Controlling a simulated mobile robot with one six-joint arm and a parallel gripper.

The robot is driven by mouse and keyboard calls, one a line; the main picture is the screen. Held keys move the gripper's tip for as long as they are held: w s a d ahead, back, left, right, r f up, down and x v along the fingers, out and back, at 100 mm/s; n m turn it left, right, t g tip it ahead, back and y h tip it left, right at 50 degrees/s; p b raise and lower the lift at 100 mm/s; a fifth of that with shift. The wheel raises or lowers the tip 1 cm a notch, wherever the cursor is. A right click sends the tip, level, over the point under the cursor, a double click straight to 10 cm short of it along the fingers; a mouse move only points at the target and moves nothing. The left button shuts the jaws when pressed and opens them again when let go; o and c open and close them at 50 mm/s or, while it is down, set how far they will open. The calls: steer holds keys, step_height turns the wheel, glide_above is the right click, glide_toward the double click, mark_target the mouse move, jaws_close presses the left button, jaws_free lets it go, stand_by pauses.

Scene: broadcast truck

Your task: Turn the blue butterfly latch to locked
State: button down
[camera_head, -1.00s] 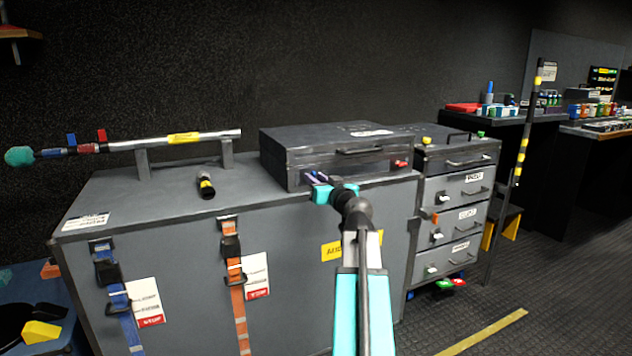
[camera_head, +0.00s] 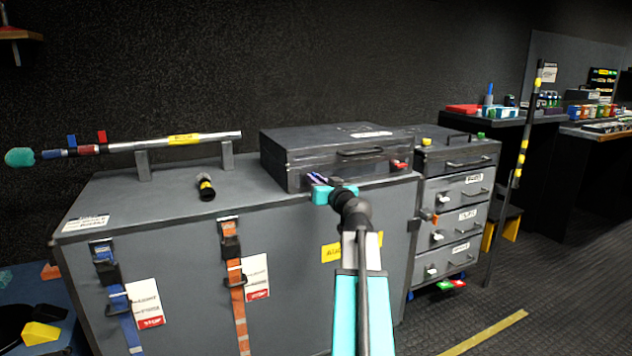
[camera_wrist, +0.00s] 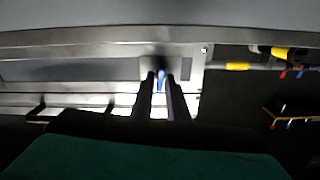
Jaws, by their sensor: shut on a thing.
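The blue butterfly latch (camera_wrist: 161,79) is on the front of the dark case (camera_head: 340,138), near the case's left end. In the wrist view it shows as a narrow blue piece between my two dark fingers. My gripper (camera_head: 318,179) is at the case front in the head view, its fingers against the latch. In the wrist view my gripper (camera_wrist: 161,98) is shut on the blue latch. My fingers hide most of the latch, so its exact angle cannot be told. A red latch (camera_head: 399,165) sits at the right end of the same case front.
The case stands on a large grey cabinet (camera_head: 190,265) with blue and orange straps on its front. A small black cylinder (camera_head: 206,188) lies left of the case. A pole on supports (camera_head: 200,137) runs behind it. A drawer unit (camera_head: 458,205) stands at the right.

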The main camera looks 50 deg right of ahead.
steer(key=shift+m, duration=0.3)
steer(key=m+p, duration=0.3)
steer(key=m, duration=0.5)
steer(key=m+p, duration=0.4)
steer(key=m, duration=0.4)
steer(key=shift+d+f, duration=0.15)
steer(key=shift+f, duration=0.05)
steer(key=c, duration=1.9)
jaws_free()
steer(key=shift+s, duration=0.2)
